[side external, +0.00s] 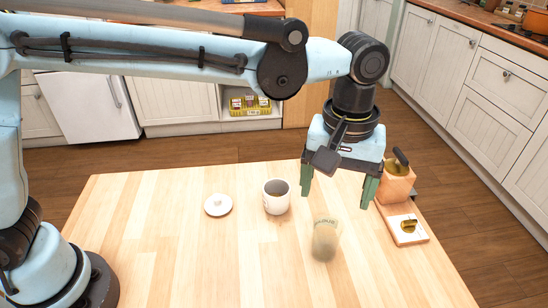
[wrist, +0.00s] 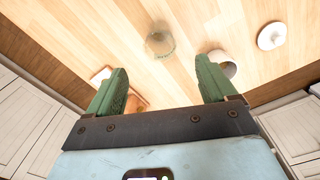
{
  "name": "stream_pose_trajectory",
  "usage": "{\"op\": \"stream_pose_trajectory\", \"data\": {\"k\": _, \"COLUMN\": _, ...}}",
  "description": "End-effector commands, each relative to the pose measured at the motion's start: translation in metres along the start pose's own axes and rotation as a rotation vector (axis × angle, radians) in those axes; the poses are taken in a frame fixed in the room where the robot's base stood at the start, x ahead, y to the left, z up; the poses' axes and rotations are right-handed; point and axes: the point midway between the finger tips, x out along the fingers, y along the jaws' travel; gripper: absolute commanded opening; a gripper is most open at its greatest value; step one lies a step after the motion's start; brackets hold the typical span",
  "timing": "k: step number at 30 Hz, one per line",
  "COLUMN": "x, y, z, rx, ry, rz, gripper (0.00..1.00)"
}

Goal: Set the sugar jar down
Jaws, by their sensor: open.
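My gripper (side external: 338,190) is open and empty above the table, its two green fingers pointing down and apart. It also shows in the wrist view (wrist: 163,68). A see-through glass jar (side external: 325,242) with faint green lettering at its rim stands on the table in front of my gripper, apart from the fingers. It also shows in the wrist view (wrist: 160,43). A white open-topped pot (side external: 277,198) stands left of my gripper; one finger partly covers it in the wrist view (wrist: 228,69). I cannot read which of these is the sugar jar.
A round white lid or saucer (side external: 218,205) lies left of the pot. A wooden box (side external: 396,186) with a dark handle and a small board (side external: 406,230) with a brass-coloured piece stand at the table's right edge. The front left of the wooden table (side external: 190,265) is clear.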

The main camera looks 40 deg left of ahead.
Motion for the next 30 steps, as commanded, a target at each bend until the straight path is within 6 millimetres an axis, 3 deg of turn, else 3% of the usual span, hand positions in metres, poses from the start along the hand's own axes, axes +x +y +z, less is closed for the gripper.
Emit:
{"op": "stream_pose_trajectory", "data": {"k": 5, "x": -0.011, "y": -0.024, "z": -0.013, "rx": 0.019, "ry": 0.026, "rz": 0.037, "gripper": 0.85}}
{"op": "stream_pose_trajectory", "data": {"k": 15, "x": -0.028, "y": -0.144, "z": -0.046, "rx": 0.152, "ry": 0.228, "rz": 0.169, "gripper": 0.85}}
{"op": "stream_pose_trajectory", "data": {"k": 24, "x": -0.009, "y": -0.242, "z": -0.041, "rx": 0.274, "ry": 0.472, "rz": 0.169, "gripper": 0.85}}
{"op": "stream_pose_trajectory", "data": {"k": 30, "x": 0.008, "y": -0.277, "z": -0.034, "rx": 0.331, "ry": 0.581, "rz": 0.129, "gripper": 0.85}}
